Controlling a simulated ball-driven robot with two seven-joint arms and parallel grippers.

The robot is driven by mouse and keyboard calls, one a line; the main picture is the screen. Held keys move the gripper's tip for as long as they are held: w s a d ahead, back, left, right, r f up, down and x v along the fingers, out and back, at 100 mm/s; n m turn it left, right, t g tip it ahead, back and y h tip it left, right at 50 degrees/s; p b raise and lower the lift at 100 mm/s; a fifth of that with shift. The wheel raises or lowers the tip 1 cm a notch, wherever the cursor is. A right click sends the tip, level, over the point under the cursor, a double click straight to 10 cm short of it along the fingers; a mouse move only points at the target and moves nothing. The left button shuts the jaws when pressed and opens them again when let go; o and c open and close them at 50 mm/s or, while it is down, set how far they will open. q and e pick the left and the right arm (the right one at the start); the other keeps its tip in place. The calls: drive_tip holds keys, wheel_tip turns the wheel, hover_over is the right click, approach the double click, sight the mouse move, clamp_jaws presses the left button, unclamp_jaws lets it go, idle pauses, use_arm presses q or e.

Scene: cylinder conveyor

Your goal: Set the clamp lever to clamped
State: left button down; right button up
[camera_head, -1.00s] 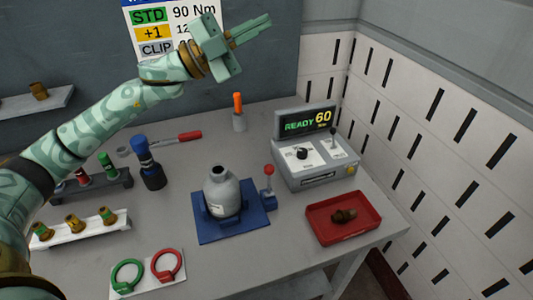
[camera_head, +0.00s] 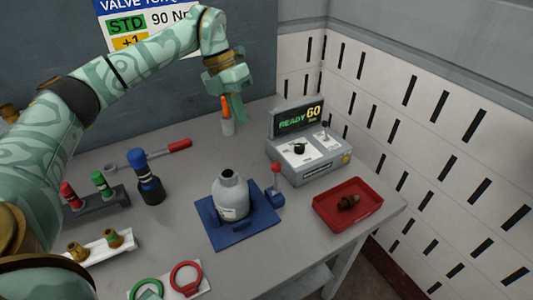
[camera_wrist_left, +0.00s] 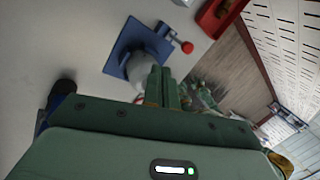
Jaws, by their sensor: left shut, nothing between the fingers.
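The clamp lever (camera_head: 276,178) is a short upright stalk with a red ball knob, on a small blue block at the right side of the blue clamp plate (camera_head: 247,238). A grey bottle-shaped cylinder (camera_head: 230,199) stands on the plate. The lever's red knob (camera_wrist_left: 187,47) also shows in the left wrist view, beyond the fingertips. My left gripper (camera_head: 238,112) is shut and empty, its fingers pointing down above the back of the table, behind and above the lever, not touching it. My right gripper is not in view.
An orange-handled tool in a holder (camera_head: 227,122) stands close to my left gripper. A grey control box (camera_head: 310,165) reading READY 60 stands behind the lever. A red tray (camera_head: 330,217) with a brown part lies to the right. A blue-black bottle (camera_head: 149,180) stands left.

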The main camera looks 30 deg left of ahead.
use_arm(q)
drive_tip(key=shift+s+a+f, duration=0.1)
drive_tip(key=shift+a, duration=0.05)
drive_tip(key=b, duration=0.2)
approach(276, 179)
wheel_tip(276, 179, down, 3)
drive_tip(key=a, duration=0.2)
drive_tip(key=shift+w+d, duration=0.25)
drive_tip(key=shift+d, duration=0.55)
